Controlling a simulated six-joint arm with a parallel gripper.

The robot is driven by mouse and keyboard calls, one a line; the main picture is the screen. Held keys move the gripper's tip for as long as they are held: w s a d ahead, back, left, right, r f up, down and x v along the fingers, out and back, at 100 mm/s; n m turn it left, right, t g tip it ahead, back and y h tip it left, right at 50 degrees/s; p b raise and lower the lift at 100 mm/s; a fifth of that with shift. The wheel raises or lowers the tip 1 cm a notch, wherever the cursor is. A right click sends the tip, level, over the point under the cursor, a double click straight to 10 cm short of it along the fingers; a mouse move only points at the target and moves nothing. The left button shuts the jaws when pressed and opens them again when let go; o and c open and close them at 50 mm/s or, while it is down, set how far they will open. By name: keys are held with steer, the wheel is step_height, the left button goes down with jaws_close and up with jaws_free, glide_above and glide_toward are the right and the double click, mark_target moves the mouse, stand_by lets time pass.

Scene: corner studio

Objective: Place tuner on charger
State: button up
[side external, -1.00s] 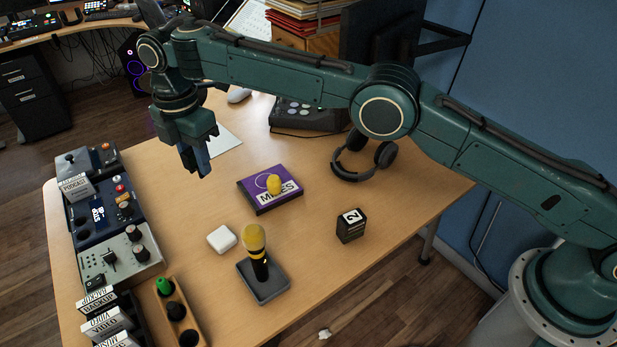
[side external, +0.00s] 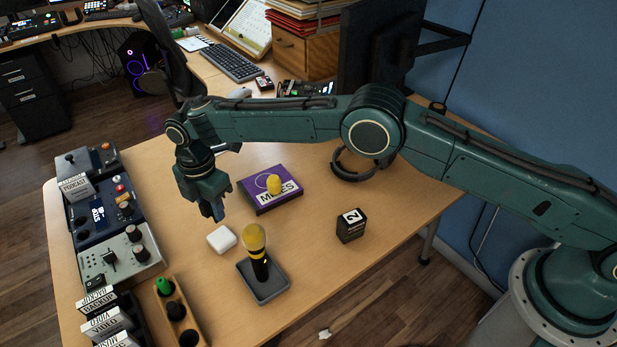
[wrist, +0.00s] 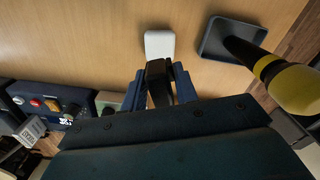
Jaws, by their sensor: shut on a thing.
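My gripper (side external: 213,212) hangs low over the left middle of the table, just behind the white charger in the side view. In the wrist view my gripper (wrist: 160,82) is shut on a small black thing, the tuner (wrist: 157,76). The charger is a small white rounded square pad (side external: 221,239) lying flat on the table. In the wrist view the charger (wrist: 160,44) lies just ahead of the tuner's tip, with nothing on its visible top. I cannot tell the exact height of the tuner above the table.
A yellow-headed microphone (side external: 255,240) stands in a grey tray (side external: 282,291) right of the charger. A purple MICS box (side external: 290,197) lies behind. A black number block (side external: 351,227) stands at right, headphones (side external: 352,172) at back. Mixers (side external: 121,258) line the left edge.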

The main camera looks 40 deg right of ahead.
steer(key=shift+f, duration=3.35)
steer(key=shift+f, duration=0.1)
steer(key=o, duration=0.9)
steer(key=shift+o, duration=0.2)
step_height(320, 180, up, 12)
steer(key=shift+r, duration=0.15)
